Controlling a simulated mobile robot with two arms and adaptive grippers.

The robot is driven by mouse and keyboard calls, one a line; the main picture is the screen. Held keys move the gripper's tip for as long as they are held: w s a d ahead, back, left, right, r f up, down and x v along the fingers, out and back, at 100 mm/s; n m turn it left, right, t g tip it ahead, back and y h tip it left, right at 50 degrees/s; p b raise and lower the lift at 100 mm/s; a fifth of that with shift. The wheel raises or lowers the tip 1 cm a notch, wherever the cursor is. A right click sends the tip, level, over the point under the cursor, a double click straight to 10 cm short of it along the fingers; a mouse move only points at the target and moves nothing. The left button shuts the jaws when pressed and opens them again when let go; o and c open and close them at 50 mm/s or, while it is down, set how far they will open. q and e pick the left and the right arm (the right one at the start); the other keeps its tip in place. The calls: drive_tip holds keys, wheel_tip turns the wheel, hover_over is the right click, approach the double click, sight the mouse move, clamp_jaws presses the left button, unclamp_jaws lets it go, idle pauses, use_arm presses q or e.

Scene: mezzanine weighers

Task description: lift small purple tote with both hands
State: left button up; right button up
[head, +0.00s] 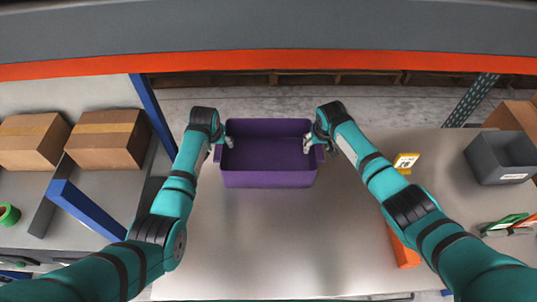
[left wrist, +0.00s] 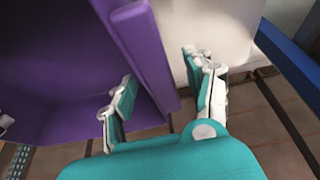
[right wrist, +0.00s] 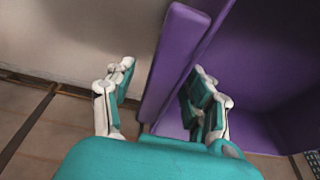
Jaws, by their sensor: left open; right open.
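The small purple tote (head: 268,178) stands upright and looks empty on the pale work surface in the head view. My left gripper (head: 226,143) is at its left side and my right gripper (head: 314,143) at its right side. In the left wrist view my left gripper (left wrist: 160,90) is open, with one finger inside the tote (left wrist: 60,70) and one outside its side wall. In the right wrist view my right gripper (right wrist: 160,90) is open and straddles the opposite wall of the tote (right wrist: 265,60) the same way. Contact with the walls cannot be told.
Cardboard boxes (head: 108,138) sit on the left, beyond a blue post (head: 155,115). An orange beam (head: 270,61) crosses behind the tote. The surface in front of the tote is clear.

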use_arm(q)
clamp_jaws()
use_arm(e)
clamp_jaws()
drive_tip(key=shift+d, duration=0.1)
use_arm(q)
drive_tip(key=shift+r, duration=0.1)
